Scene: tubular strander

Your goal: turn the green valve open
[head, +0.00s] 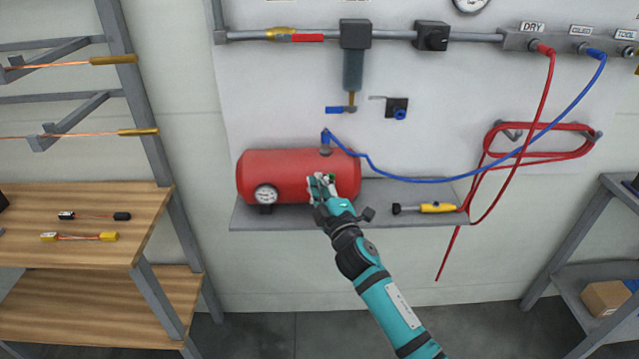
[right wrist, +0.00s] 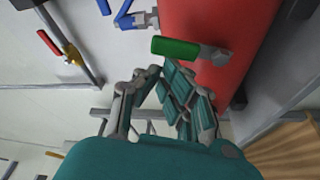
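The green valve handle (right wrist: 176,47) is a short green bar on a grey stem at the end of the red tank (right wrist: 200,15). In the head view only a small green bit of the valve (head: 332,177) shows, at the front of the red tank (head: 300,165), partly hidden by my right gripper. My right gripper (head: 321,181) is at the tank's front right. In the right wrist view its fingers (right wrist: 160,72) lean towards each other with a narrow gap. The tips are just short of the green handle, with nothing between them. My left gripper is not in view.
A gauge (head: 266,195) sits on the tank, and a blue hose (head: 430,180) runs from its top fitting. The grey shelf (head: 285,218) holds a yellow-handled tool (head: 438,207) to the right. Wooden shelving (head: 85,215) stands left.

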